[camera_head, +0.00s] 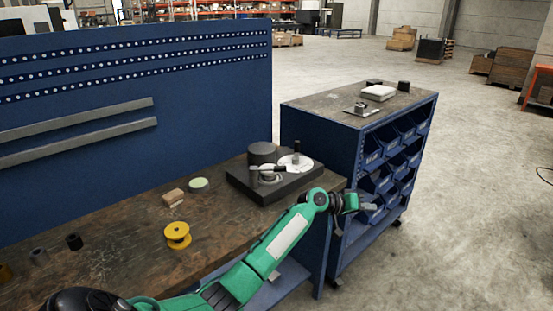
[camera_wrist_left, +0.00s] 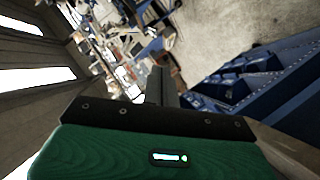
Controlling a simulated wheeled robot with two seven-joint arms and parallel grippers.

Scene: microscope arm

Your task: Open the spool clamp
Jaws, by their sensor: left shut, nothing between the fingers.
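The spool clamp appears to be the fixture on a dark base (camera_head: 240,184) at the right end of the workbench. It carries a dark cylinder, pale discs and a short dark bar across them; whether the clamp is open or shut is too small to tell. A yellow spool (camera_head: 177,236) stands on the bench to the left of it. My left gripper (camera_head: 369,207) is to the right of the fixture, beyond the bench end and in front of the blue cabinet, touching neither fixture nor spool. Its fingers (camera_wrist_left: 159,86) are together and empty. My right gripper is not in view.
A blue cabinet (camera_head: 322,139) with several bins stands to the right, close to my left gripper. A wooden block (camera_head: 173,197), a pale green disc (camera_head: 198,184) and small dark cylinders lie on the workbench (camera_head: 120,246). A blue perforated panel (camera_head: 200,95) rises behind. Open floor lies at the right.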

